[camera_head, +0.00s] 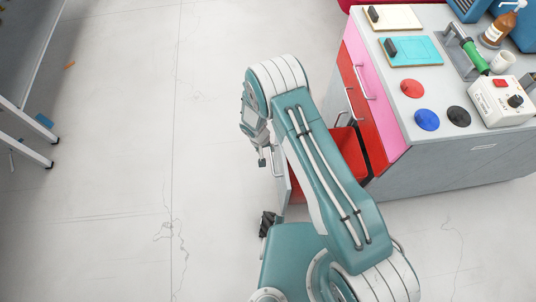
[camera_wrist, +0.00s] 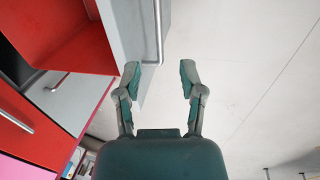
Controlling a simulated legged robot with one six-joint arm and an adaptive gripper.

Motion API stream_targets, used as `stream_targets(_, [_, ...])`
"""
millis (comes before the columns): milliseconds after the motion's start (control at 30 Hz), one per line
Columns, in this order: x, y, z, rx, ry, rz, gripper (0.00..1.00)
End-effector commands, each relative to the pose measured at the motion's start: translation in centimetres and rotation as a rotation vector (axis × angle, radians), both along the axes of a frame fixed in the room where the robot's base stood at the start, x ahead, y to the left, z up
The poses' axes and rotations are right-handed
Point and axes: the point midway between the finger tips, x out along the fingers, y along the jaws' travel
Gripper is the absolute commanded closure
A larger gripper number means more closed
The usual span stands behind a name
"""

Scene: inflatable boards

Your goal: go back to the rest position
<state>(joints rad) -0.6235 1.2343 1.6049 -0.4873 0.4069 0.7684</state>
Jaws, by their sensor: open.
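My gripper (camera_wrist: 160,78) is open and empty in the wrist view, its two dark green fingers spread apart. Between and beyond them the white floor and part of a grey drawer front show. That front carries a long metal handle (camera_wrist: 158,28); the fingers are not closed on it. The pulled-out drawer with a red inside (camera_wrist: 75,45) lies to the upper left. In the head view my teal arm bends over in front of the cabinet, and it hides part of the open drawer (camera_head: 343,150). I cannot make out the fingers clearly there.
The grey cabinet (camera_head: 460,165) stands at the right, with a pink drawer (camera_head: 368,85) and a red one. A table (camera_head: 25,40) stands far left. Open floor (camera_head: 120,190) lies between.

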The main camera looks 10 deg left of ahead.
Motion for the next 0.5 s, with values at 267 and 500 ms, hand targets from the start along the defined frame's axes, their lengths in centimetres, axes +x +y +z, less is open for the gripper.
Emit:
stream_targets(267, [-0.16, 0.28, 1.53, -0.002, 0.002, 0.001, 0.49])
stream_targets(500, [-0.14, 0.29, 1.51, -0.001, 0.001, 0.001, 0.49])
